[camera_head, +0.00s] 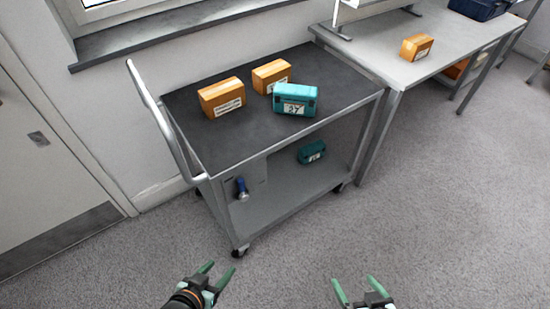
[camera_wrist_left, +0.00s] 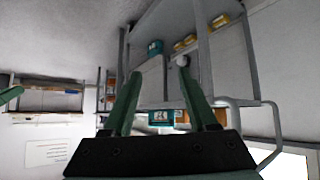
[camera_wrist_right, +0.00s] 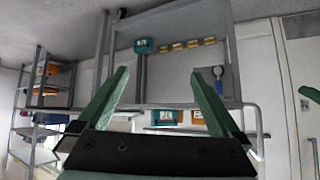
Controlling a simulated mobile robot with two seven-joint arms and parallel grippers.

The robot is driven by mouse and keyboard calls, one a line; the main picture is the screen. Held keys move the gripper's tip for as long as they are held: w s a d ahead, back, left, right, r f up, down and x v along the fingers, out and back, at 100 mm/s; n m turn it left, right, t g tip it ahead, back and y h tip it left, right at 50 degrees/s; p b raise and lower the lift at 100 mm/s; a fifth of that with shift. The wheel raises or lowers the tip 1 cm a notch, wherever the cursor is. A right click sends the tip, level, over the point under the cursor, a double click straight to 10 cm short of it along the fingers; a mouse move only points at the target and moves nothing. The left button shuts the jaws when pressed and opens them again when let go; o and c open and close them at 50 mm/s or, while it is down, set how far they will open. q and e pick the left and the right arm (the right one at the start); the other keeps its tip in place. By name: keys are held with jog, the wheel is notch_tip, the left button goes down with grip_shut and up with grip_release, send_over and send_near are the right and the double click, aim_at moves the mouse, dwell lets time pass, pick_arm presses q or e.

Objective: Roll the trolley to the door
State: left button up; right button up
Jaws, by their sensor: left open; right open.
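The trolley (camera_head: 172,97) is a grey two-shelf cart with a dark top and a light tubular push handle (camera_head: 160,118) on its left side. On its top are two orange boxes (camera_head: 222,98) (camera_head: 271,75) and a teal case (camera_head: 295,99) with a label. A darker teal case (camera_head: 312,152) and a blue-handled item (camera_head: 242,189) are at its lower level. The grey door (camera_head: 40,160) is at the far left. My left gripper (camera_head: 213,271) and right gripper (camera_head: 356,285) are open and empty, above the floor in front of the trolley, apart from it.
A grey workbench (camera_head: 385,55) stands right of the trolley, with an orange box (camera_head: 416,47) and a dark blue crate (camera_head: 478,8) on it. A window sill (camera_head: 170,35) is behind. Carpet floor (camera_head: 130,260) is clear in front of the door and trolley.

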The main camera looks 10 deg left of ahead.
pick_arm(q)
jog(key=w+a+r+m+t+y+b, duration=0.25)
jog(key=w+a+m+b, duration=0.55)
jog(key=m, duration=0.8)
jog(key=w+a+r+m+t+y+b, duration=0.1)
jog(key=w+a+r+m+t+b, duration=0.15)
jog(key=w+r+m, duration=0.4)
jog(key=w+a+r+m+t+y+b, duration=0.1)
jog(key=a+r+m+t, duration=0.25)
jog(key=m, duration=0.65)
jog(key=w, duration=1.1)
jog(key=shift+w+a+r, duration=0.2)
jog(key=shift+w+a, duration=0.05)
pick_arm(e)
jog(key=w+a+f, duration=0.1)
jog(key=a+f, duration=0.2)
jog(key=f, duration=0.6)
jog(key=shift+w+a+n+y, duration=0.2)
jog(key=shift+n+y, duration=0.1)
jog(key=shift+y, duration=0.1)
